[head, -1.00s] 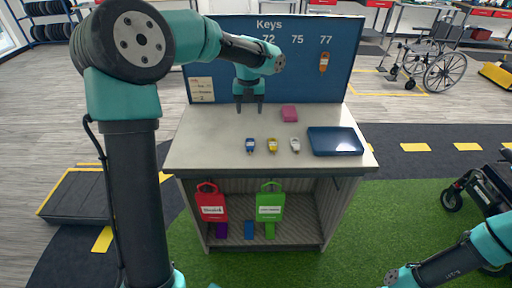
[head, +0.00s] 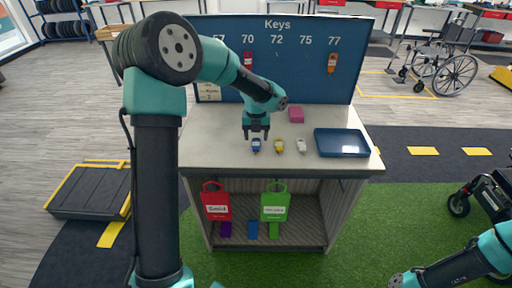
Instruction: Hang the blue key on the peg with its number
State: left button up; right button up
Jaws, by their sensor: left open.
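The blue key (head: 256,145) lies on the pale counter (head: 215,150), at the left end of a short row with a yellow key (head: 279,145) and a white key (head: 301,146). My left gripper (head: 256,138) is open just above the blue key, pointing down; I cannot tell whether it touches the key. The blue key board (head: 300,75) stands behind, with numbers 70, 72, 75, 77 and a partly hidden one at the left. A red key (head: 248,60) hangs under 70 and an orange key (head: 332,63) under 77. The blue key's number is too small to read. My right gripper is out of view.
A dark blue tray (head: 342,143) stands on the counter's right and a pink block (head: 296,114) behind the keys. A paper note is partly hidden by my left arm.

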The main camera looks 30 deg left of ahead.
aim_at(256, 149)
pick_arm(q)
jog(key=shift+f, duration=0.35)
jog(key=shift+s+d+f, duration=0.1)
jog(key=shift+s+f, duration=0.1)
jog(key=shift+f, duration=1.15)
jog(key=shift+s+d+f, duration=0.1)
jog(key=shift+s+f, duration=0.1)
jog(key=shift+f, duration=1.1)
jog(key=c, duration=1)
jog(key=shift+r, duration=0.1)
